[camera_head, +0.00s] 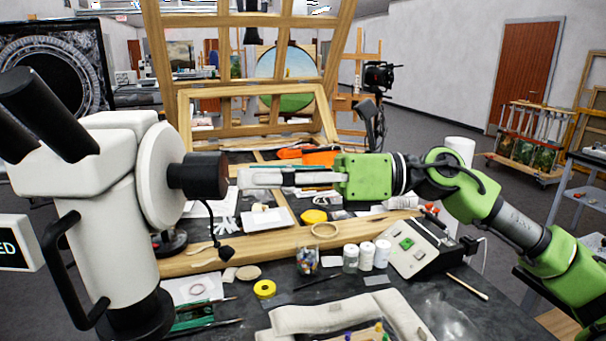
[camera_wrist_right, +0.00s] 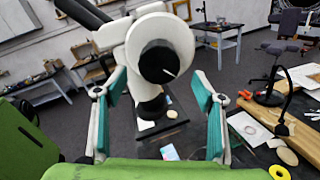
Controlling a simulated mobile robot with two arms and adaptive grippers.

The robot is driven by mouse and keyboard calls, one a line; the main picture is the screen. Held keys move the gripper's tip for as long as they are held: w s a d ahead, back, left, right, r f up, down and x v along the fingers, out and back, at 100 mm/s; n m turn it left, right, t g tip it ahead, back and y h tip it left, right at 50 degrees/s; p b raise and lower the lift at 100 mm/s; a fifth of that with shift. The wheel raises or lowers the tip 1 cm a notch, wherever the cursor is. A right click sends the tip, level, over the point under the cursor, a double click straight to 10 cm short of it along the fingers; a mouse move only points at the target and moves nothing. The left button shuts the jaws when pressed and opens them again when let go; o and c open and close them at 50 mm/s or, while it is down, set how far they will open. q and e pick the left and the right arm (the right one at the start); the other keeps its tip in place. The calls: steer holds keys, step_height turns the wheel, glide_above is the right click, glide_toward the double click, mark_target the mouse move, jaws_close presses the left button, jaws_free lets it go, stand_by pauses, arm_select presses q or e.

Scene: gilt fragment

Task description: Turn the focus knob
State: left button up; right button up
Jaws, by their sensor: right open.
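The focus knob (camera_head: 206,176) is a thick black cylinder on the round white side housing of a white microscope (camera_head: 115,215). In the right wrist view the knob (camera_wrist_right: 160,62) faces the camera, with a thin white mark on its face. My right gripper (camera_head: 245,178) points at the knob from the right in the head view, its tips just short of it. In the right wrist view the gripper (camera_wrist_right: 160,88) is open and empty, its fingers on either side of the knob's line. Contact with the knob cannot be made out. My left gripper is out of view.
Below the right gripper, the dark bench holds several small jars (camera_head: 366,256), a yellow tape roll (camera_head: 264,289) and a grey control box (camera_head: 420,247). A wooden easel frame (camera_head: 250,98) stands behind.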

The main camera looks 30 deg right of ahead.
mark_target(224, 178)
steer(key=shift+v, duration=2.85)
steer(key=w+a+n+p, duration=0.1)
steer(key=w+a, duration=0.1)
steer(key=a, duration=0.1)
steer(key=w+a+n+p, duration=0.1)
steer(key=w+a, duration=0.1)
steer(key=a, duration=0.2)
steer(key=w+a+n+p, duration=0.1)
steer(key=w+a, duration=0.1)
steer(key=a, duration=0.1)
steer(key=shift+a+r, duration=0.1)
steer(key=shift+a, duration=0.15)
steer(key=shift+w+a+f+p, duration=0.2)
steer(key=shift+w+a+p, duration=0.2)
steer(key=shift+a, duration=0.15)
steer(key=c, duration=1.1)
